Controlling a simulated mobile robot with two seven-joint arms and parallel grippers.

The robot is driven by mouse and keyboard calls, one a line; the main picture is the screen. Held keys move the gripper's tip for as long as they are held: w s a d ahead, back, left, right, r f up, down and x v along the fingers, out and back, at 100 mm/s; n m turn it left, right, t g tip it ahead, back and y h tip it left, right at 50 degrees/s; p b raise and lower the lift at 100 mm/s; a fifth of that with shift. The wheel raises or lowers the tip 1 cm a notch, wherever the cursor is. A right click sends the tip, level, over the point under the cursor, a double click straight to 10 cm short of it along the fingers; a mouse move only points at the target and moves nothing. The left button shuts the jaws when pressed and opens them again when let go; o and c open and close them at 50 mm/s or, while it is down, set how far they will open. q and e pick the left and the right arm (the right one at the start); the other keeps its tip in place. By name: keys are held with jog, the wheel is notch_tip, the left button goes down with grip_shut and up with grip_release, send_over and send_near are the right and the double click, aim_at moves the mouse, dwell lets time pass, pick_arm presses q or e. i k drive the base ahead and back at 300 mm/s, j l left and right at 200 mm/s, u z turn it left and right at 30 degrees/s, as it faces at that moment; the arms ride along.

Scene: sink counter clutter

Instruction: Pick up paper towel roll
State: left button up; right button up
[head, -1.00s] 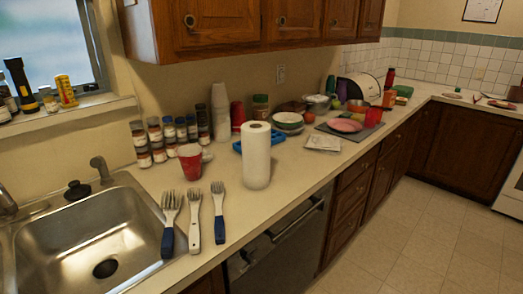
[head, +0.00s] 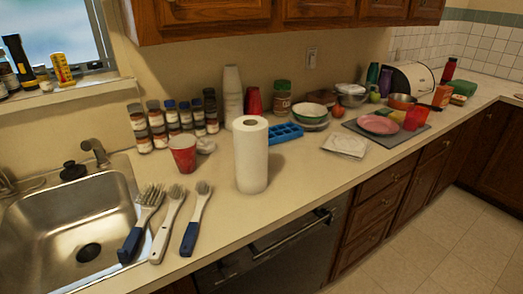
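The white paper towel roll (head: 251,156) stands upright on the counter, in the middle of the head view and near the counter's front edge. Its dark core hole shows at the top. Nothing touches its front side. Neither of my grippers shows in the head view.
Three brushes (head: 174,220) lie left of the roll beside the sink (head: 75,240). A white packet (head: 345,144) lies to the right. Bare counter (head: 250,215) lies in front.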

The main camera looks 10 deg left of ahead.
aim_at(250, 132)
jog(key=i+l+u, duration=0.1)
jog(key=l, duration=0.25)
jog(key=i+l, duration=0.25)
jog(key=i+l+u, duration=0.15)
jog(key=l, duration=0.3)
jog(key=i+l, duration=0.2)
jog(key=l, duration=0.15)
jog(key=u, duration=0.05)
